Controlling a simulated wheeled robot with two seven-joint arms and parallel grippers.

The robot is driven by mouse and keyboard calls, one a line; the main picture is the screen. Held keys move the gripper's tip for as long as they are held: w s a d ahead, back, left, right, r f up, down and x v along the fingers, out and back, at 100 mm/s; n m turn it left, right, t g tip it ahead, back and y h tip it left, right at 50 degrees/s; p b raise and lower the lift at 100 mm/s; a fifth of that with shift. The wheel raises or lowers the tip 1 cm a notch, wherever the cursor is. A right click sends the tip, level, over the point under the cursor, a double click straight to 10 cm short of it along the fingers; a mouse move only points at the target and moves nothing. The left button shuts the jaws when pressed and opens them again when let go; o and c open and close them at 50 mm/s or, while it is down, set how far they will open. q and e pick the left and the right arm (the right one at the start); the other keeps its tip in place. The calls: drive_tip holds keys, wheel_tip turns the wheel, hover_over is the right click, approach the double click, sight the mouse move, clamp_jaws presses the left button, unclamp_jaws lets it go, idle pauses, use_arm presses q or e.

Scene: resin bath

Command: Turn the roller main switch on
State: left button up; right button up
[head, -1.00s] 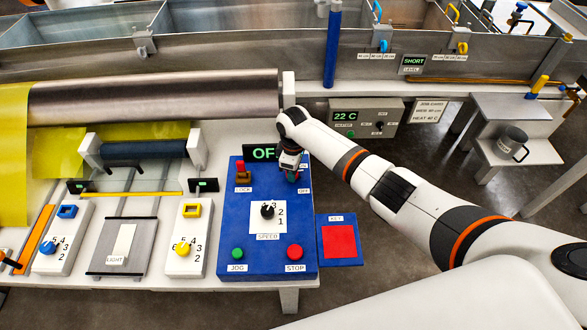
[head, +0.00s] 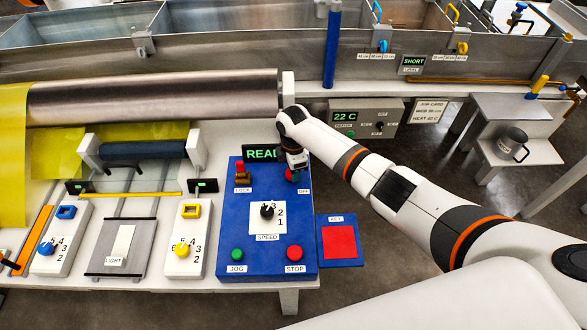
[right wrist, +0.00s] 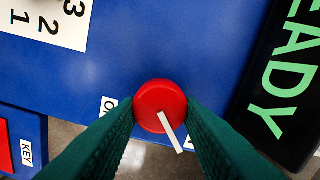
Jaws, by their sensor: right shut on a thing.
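The roller main switch is a round red knob with a white pointer bar (right wrist: 158,103), on the blue control panel (head: 236,211). My right gripper (head: 293,168) reaches down to it at the panel's upper right. In the right wrist view its two green fingers are closed against both sides of the knob. The white bar is tilted, running from the knob's middle past its rim. A label beside the knob is partly hidden by a finger. The display (head: 262,153) behind it reads READY in the right wrist view (right wrist: 285,80). My left gripper is not in view.
The panel also carries a red-topped lock lever (head: 241,170), a black speed dial (head: 267,211), a green jog button (head: 237,254) and a red stop button (head: 294,252). A blue key plate with a red square (head: 339,241) sits to the right. A large metal roller (head: 150,98) lies behind.

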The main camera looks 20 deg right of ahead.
drive_tip(key=shift+a, duration=0.1)
idle(0.3)
drive_tip(key=o, duration=1)
drive_tip(key=shift+c, duration=0.2)
wheel_tip(320, 180, up, 12)
drive_tip(key=b, duration=0.1)
